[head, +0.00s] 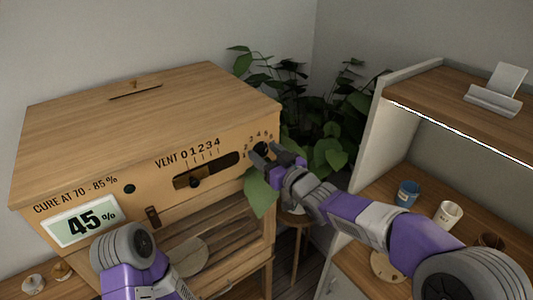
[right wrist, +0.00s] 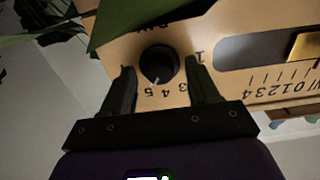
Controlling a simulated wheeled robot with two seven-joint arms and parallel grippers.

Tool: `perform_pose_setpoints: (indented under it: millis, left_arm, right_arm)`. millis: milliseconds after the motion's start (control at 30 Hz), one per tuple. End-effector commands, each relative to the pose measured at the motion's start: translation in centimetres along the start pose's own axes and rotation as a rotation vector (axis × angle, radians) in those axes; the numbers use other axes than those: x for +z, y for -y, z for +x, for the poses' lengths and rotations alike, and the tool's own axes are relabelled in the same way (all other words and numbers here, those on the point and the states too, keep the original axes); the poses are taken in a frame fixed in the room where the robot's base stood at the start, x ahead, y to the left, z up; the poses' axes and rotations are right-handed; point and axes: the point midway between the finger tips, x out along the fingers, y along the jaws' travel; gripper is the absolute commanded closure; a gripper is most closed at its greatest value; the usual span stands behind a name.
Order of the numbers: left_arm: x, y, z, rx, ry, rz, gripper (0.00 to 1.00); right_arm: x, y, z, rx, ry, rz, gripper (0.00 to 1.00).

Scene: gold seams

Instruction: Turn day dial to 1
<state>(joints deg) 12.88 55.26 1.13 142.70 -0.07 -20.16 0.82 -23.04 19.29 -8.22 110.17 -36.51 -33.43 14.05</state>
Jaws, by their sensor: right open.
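The day dial (head: 261,148) is a black round knob at the right end of the wooden cabinet's front panel, with numbers around it. In the right wrist view the dial (right wrist: 159,65) appears upside down; its pale mark points near the 4 and 5. My right gripper (head: 272,157) is at the dial, partly hiding it in the head view. In the right wrist view its open fingers (right wrist: 164,88) stand either side of the dial, with gaps between them and the knob. My left gripper is not visible; only part of the left arm shows at the lower left.
The cabinet (head: 150,100) carries a vent slider (head: 195,182) left of the dial and a display (head: 82,221) reading 45 %. A leafy plant (head: 315,115) stands close by the right gripper. A shelf unit (head: 370,135) with cups is at the right.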

Motion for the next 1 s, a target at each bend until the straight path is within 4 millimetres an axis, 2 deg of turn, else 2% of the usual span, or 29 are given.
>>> perform_pose_setpoints:
  millis: [33, 200, 300, 633, 1000]
  left_arm:
    - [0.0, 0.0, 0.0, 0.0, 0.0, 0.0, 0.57]
    - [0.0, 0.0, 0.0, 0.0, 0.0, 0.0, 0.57]
    - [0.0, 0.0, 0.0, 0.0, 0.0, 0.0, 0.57]
    - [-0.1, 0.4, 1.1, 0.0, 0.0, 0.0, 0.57]
    - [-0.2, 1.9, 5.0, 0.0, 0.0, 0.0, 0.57]
  right_arm:
    - [0.0, 0.0, 0.0, 0.0, 0.0, 0.0, 0.43]
    - [0.0, 0.0, 0.0, 0.0, 0.0, 0.0, 0.69]
    - [0.0, 0.0, 0.0, 0.0, 0.0, 0.0, 0.8]
    - [0.2, 0.1, 0.0, -0.001, -0.002, -0.059, 0.8]
    - [0.5, 0.1, 0.0, 0.0, -0.003, -0.336, 0.8]
